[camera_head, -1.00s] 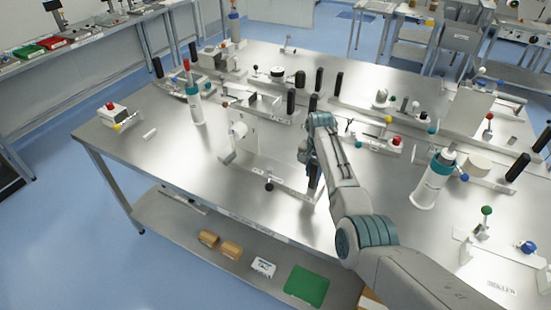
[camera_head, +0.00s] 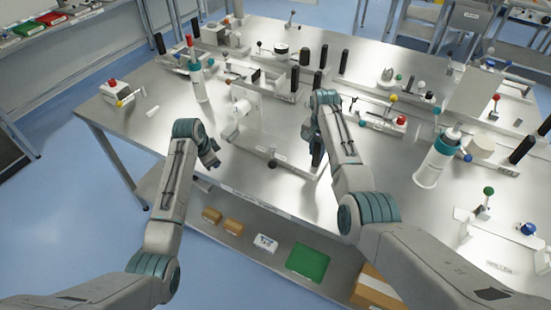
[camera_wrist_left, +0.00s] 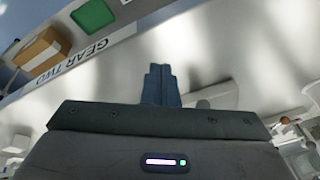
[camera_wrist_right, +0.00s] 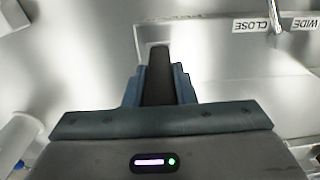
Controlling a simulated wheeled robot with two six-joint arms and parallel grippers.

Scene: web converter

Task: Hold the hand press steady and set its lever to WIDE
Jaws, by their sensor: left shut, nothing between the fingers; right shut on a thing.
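The hand press has a white upright plate (camera_head: 249,112) and a flat base near the table's front edge. Its lever ends in a dark knob (camera_head: 272,163). In the right wrist view the lever's metal rod (camera_wrist_right: 275,14) lies between the CLOSE label (camera_wrist_right: 257,26) and the WIDE label (camera_wrist_right: 303,24). My right gripper (camera_head: 317,160) is shut on the press's black upright handle (camera_wrist_right: 158,62) at the base's right end. My left gripper (camera_head: 212,161) is shut and empty, left of the press and apart from it; its closed fingers (camera_wrist_left: 161,85) show over bare table.
A white bottle with a teal band (camera_head: 198,80) stands behind left, and another (camera_head: 436,160) stands right of my right arm. Several other fixtures with knobs and black handles fill the back of the table. The front left tabletop (camera_head: 150,135) is mostly clear.

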